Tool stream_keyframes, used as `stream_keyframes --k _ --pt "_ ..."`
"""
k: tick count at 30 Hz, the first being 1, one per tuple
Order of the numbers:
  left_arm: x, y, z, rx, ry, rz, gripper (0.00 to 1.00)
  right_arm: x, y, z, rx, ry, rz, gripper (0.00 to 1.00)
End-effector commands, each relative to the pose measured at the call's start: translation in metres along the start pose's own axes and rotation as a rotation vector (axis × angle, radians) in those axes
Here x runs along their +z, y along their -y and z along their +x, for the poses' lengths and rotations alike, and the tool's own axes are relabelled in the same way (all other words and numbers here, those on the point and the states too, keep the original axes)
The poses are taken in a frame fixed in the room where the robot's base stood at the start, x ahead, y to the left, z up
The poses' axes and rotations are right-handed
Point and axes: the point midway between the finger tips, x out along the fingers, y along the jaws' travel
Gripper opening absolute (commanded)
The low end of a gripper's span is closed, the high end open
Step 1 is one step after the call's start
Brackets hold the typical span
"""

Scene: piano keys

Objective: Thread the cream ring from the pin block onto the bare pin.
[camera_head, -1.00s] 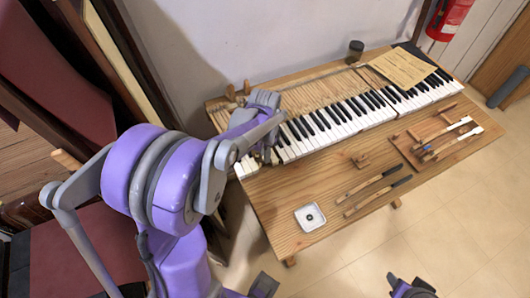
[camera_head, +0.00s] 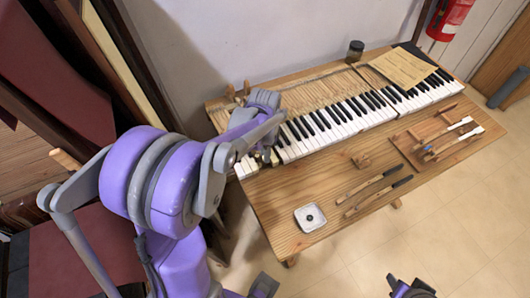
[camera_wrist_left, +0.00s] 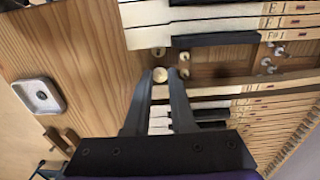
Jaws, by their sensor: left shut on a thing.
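My left gripper (camera_head: 264,158) reaches over the left end of the keyboard. In the left wrist view its two fingertips (camera_wrist_left: 161,76) are shut on a small round cream ring (camera_wrist_left: 160,74). The ring is over a gap between the keys, where several small metal pins (camera_wrist_left: 184,56) stand in the wooden frame. Which pin is bare, and the height of the ring above the wood, I cannot tell. My right gripper is not clearly shown.
A small white tray (camera_head: 299,212) with a dark round thing in it stands near the bench's front edge. Two wooden-handled tools (camera_head: 372,187) lie beside it. A wooden rack (camera_head: 408,147) with tools is at the right. White keys (camera_wrist_left: 150,14) border the gap closely.

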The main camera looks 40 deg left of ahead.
Motion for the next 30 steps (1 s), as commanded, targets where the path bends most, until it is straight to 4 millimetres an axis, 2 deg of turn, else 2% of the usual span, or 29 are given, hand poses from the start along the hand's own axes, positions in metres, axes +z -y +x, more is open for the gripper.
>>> stream_keyframes --k 30 --pt "0.0001 -0.0001 0.0098 0.0 0.0 0.0 0.12 0.006 0.0 0.0073 0.0 0.004 0.0 0.5"
